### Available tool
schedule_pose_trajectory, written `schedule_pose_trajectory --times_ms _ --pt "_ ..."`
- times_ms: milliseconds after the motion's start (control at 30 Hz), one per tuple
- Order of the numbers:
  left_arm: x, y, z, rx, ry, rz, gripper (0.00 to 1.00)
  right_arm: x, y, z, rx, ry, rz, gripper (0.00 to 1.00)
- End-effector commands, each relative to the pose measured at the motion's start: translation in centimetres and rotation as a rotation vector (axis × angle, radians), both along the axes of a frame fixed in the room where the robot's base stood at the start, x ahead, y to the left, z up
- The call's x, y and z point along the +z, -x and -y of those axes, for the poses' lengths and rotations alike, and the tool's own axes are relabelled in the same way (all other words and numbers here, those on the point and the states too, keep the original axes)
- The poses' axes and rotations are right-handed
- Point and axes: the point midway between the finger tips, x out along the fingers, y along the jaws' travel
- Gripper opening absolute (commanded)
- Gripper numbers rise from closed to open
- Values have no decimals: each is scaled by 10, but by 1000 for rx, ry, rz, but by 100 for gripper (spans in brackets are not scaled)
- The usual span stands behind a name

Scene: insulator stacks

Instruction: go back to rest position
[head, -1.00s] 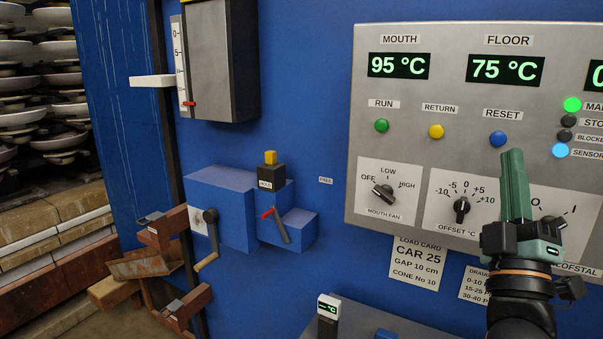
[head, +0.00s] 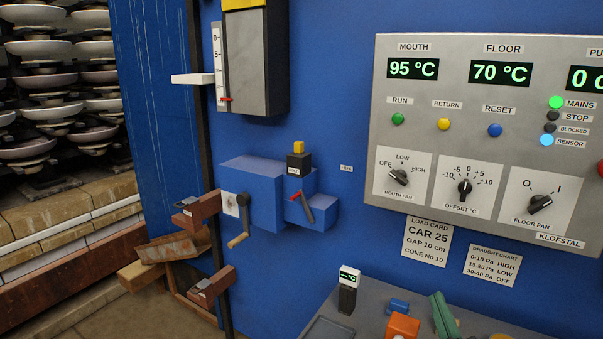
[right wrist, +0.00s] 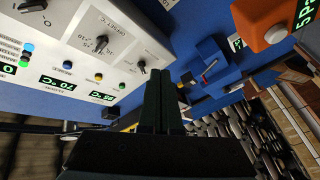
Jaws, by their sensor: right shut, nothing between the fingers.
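My right gripper (head: 444,316) shows at the bottom of the head view, its green fingers above the grey shelf and below the posted cards. Its fingers are shut and empty; they also show together in the right wrist view (right wrist: 164,100). It is apart from the grey control panel (head: 384,150). The panel reads MOUTH 95 °C and FLOOR 70 °C. The floor fan knob (head: 539,207) is turned toward the I side. My left gripper is in neither view.
A grey shelf (head: 375,305) at the bottom carries a small display (head: 348,290) and an orange block (head: 403,325) near my right gripper. A blue box with a crank (head: 240,235) juts from the blue wall. Stacked dishes (head: 50,110) stand at the left.

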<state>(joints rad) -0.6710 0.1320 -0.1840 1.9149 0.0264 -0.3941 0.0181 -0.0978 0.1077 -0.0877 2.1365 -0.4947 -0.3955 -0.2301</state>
Motion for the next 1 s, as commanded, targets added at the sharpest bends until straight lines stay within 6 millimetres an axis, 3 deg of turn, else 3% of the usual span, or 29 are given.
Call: schedule_pose_trajectory --times_ms 33,200,300,433,533,667,1000 --pt "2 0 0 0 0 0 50 -41 9 -7 28 -61 -94 0" --pt "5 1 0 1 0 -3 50 -160 59 -30 87 -295 -378 0" --pt "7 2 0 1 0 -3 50 -221 102 -44 91 -435 -539 0" --pt "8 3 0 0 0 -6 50 -279 160 -58 71 -590 -712 0" --pt "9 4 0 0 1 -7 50 -306 195 -66 51 -676 -802 0" --pt "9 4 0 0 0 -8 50 -323 220 -72 32 -738 -865 0" --pt "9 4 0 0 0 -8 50 -326 225 -73 27 -750 -877 0"
